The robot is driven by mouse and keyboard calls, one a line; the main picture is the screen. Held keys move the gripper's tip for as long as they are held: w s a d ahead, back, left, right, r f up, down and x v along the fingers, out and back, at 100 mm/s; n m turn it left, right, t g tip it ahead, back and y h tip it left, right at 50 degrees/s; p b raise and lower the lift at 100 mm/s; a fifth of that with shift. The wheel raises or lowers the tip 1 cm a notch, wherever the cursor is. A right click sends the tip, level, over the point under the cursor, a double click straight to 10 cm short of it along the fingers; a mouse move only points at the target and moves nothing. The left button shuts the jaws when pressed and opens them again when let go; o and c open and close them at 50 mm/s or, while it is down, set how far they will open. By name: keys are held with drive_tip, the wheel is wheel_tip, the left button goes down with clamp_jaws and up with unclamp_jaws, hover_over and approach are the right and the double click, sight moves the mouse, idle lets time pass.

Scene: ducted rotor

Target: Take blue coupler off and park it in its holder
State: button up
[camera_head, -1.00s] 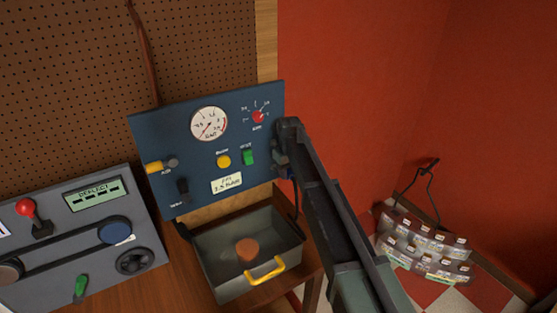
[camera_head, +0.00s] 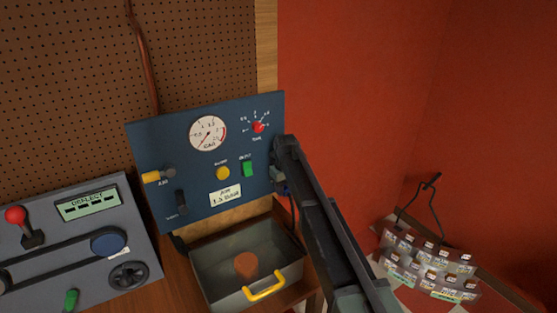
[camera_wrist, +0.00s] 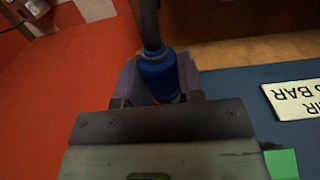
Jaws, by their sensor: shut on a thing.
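The blue coupler (camera_wrist: 158,75) shows in the wrist view, with a dark hose running up from its far end. My gripper (camera_wrist: 158,90) is shut on it, with a jaw on each side. An orange-red bit shows just below the coupler, between the jaws. In the head view, my gripper (camera_head: 279,180) is at the right edge of the blue panel (camera_head: 150,145), mostly hidden behind my arm. I cannot tell there whether the coupler is still joined to a fitting. No holder for the coupler can be made out for certain.
A grey bin (camera_head: 215,293) with a yellow handle (camera_head: 265,286) and an orange round thing (camera_head: 246,265) stands below the panel. A grey belt-drive unit (camera_head: 130,215) is at the left. The red wall (camera_head: 350,80) is bare.

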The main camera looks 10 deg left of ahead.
drive_tip(key=shift+w+a, duration=0.6)
drive_tip(key=shift+w, duration=0.3)
drive_tip(key=o, duration=1.1)
